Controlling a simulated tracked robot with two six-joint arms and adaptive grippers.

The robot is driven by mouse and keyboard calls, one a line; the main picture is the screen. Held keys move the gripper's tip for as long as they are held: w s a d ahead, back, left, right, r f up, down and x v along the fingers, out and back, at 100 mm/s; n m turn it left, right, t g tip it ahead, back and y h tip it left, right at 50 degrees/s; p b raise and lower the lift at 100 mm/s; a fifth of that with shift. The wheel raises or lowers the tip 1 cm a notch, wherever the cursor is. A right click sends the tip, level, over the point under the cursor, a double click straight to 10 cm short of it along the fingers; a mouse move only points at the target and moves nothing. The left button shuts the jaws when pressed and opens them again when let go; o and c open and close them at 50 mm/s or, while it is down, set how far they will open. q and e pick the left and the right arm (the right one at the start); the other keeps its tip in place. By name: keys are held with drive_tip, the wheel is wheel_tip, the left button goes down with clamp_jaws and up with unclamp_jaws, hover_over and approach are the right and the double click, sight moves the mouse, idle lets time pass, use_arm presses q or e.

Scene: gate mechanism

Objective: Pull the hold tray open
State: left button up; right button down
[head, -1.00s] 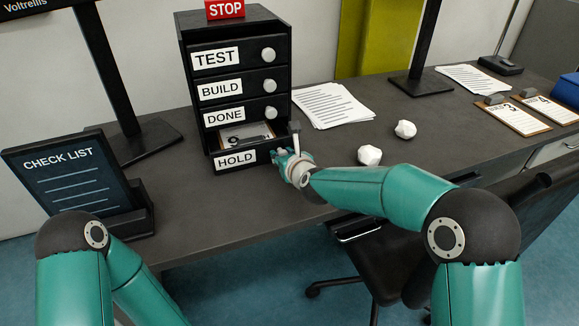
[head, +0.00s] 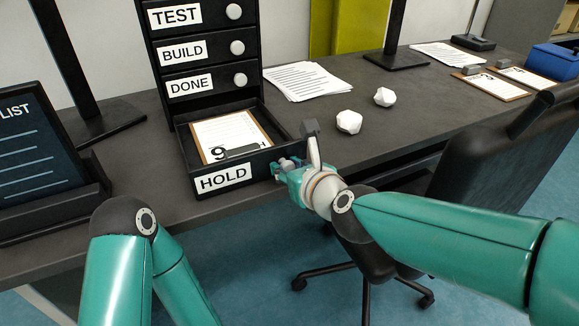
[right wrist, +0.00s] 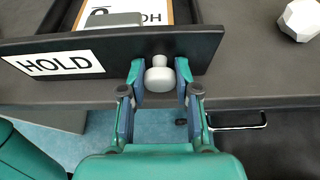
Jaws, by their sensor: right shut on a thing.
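The black HOLD tray (head: 262,150) is the lowest drawer of the black drawer unit (head: 197,52) and stands pulled well out. A clipboard (head: 226,134) with a paper lies inside it. My right gripper (head: 284,166) is at the right end of the tray's front. In the right wrist view its fingers (right wrist: 160,80) sit either side of the pale round knob (right wrist: 160,76) and are shut on it. The HOLD label (right wrist: 53,64) shows left of the knob. Of my left arm only upper links show in the head view; its gripper is out of view.
The TEST, BUILD and DONE drawers above are closed. A checklist tablet (head: 35,150) stands at the left. Papers (head: 307,81) and two white crumpled lumps (head: 349,122) lie right of the unit. A dark chair (head: 470,160) stands at the desk's front right.

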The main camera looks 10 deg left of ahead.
drive_tip(key=shift+s+f, duration=0.15)
drive_tip(key=shift+s, duration=0.1)
drive_tip(key=c, duration=1.2)
unclamp_jaws()
drive_tip(key=shift+o, duration=1.2)
drive_tip(key=shift+s+d, duration=0.15)
drive_tip(key=shift+o, duration=0.8)
drive_tip(key=shift+r, duration=0.2)
drive_tip(key=v, duration=1.1)
drive_tip(key=shift+s+d, duration=0.25)
drive_tip(key=shift+r, duration=0.1)
